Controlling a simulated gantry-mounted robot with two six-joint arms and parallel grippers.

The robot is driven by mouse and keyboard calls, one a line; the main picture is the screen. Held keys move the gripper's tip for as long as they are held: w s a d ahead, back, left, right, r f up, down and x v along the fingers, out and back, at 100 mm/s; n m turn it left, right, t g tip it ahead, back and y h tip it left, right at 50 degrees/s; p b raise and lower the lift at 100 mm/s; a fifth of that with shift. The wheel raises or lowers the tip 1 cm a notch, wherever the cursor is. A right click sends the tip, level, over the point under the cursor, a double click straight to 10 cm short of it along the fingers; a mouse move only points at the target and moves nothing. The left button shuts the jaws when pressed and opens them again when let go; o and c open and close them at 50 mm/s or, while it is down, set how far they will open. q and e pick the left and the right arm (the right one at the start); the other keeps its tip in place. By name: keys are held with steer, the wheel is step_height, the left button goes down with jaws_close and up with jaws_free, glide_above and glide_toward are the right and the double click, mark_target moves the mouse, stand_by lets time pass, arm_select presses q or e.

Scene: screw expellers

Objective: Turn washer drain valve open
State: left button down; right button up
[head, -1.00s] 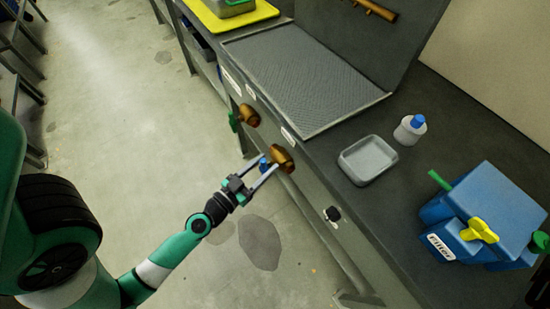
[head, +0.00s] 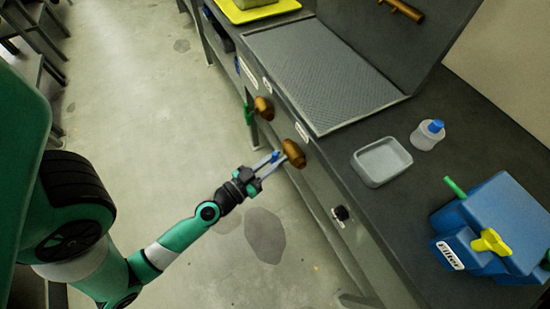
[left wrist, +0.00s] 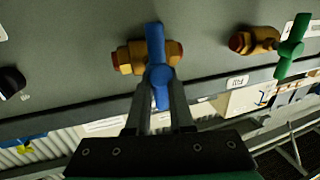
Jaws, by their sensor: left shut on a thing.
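The blue-handled brass valve (head: 294,153) sticks out from the front panel of the grey bench. Its blue handle (left wrist: 156,50) stands nearly upright in the left wrist view, across the brass body (left wrist: 128,58) that runs left to right. My left gripper (head: 277,158) is shut on the lower part of the blue handle, and its fingers also show in the left wrist view (left wrist: 159,88). A second brass valve (head: 264,107) with a green handle (head: 248,114) is farther along the panel. My right gripper is out of view.
A black knob (head: 341,213) is on the same panel, nearer. On the bench are a mesh-like panel (head: 325,75), a grey tray (head: 382,160), a bottle with a blue cap (head: 428,135) and a blue filter unit (head: 500,220). The floor beside the bench is open.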

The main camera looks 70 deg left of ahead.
arm_select(q)
steer(key=shift+a+r+n+g+p, duration=0.15)
steer(key=shift+n+g+p, duration=0.1)
steer(key=shift+n+p, duration=0.5)
steer(key=shift+a+n+g+p, duration=0.15)
steer(key=shift+n+g+p, duration=0.1)
steer(key=shift+n+p, duration=0.5)
steer(key=n, duration=0.1)
steer(key=n+h+p, duration=0.1)
steer(key=n, duration=0.1)
steer(key=shift+s+a+f, duration=0.1)
steer(key=shift+a+f, duration=0.1)
steer(key=shift+a+f+n+g+h+p, duration=0.1)
steer(key=shift+f+n+h+p, duration=0.15)
steer(key=shift+n+h+p, duration=0.85)
steer(key=shift+a+f+n+g+h+p, duration=0.1)
steer(key=shift+f+n+h+p, duration=0.15)
steer(key=shift+n, duration=1.6)
steer(key=shift+a+f+n+g+h+p, duration=0.15)
steer(key=shift+n+h+p, duration=0.55)
steer(key=shift+n, duration=0.75)
steer(key=shift+d+f, duration=0.1)
steer(key=c, duration=0.8)
jaws_free()
